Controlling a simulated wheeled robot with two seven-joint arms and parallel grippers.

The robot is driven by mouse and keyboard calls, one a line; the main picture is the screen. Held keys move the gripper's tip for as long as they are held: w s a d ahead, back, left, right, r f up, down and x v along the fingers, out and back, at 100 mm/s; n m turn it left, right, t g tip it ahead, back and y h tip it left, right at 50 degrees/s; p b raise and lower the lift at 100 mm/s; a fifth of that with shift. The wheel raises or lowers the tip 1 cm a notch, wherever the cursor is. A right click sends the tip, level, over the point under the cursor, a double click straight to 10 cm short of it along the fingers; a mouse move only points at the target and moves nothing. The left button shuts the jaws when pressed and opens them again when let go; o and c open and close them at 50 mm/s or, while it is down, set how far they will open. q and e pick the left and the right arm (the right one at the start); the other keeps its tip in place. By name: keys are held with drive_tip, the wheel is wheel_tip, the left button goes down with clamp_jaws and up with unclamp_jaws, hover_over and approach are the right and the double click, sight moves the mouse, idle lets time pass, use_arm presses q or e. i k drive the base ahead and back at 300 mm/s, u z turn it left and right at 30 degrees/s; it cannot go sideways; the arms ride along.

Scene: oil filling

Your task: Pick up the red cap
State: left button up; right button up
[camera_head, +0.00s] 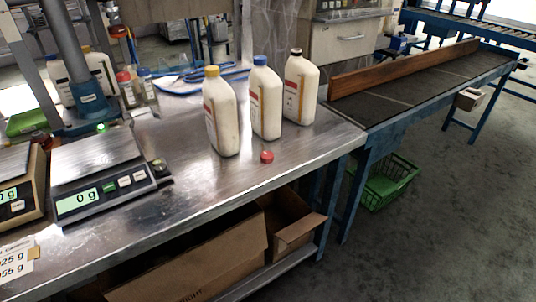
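A small red cap (267,157) lies on the steel table (210,182), near its front edge and in front of the bottles. A white bottle with a yellow cap (221,112) stands to its left and behind it. A white bottle with a blue cap (265,98) stands behind it. All three bottles are upright. Neither of my grippers shows in the head view.
Two scales (103,172) (16,187) stand at the left. Open cardboard boxes (195,275) sit on the shelf below. A conveyor (425,88) with a wooden board (405,69) adjoins at right. A green crate (388,183) is on the floor.

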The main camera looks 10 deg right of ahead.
sight(266, 156)
drive_tip(key=z, duration=2.25)
drive_tip(key=i, duration=1.45)
drive_tip(key=u, duration=3.45)
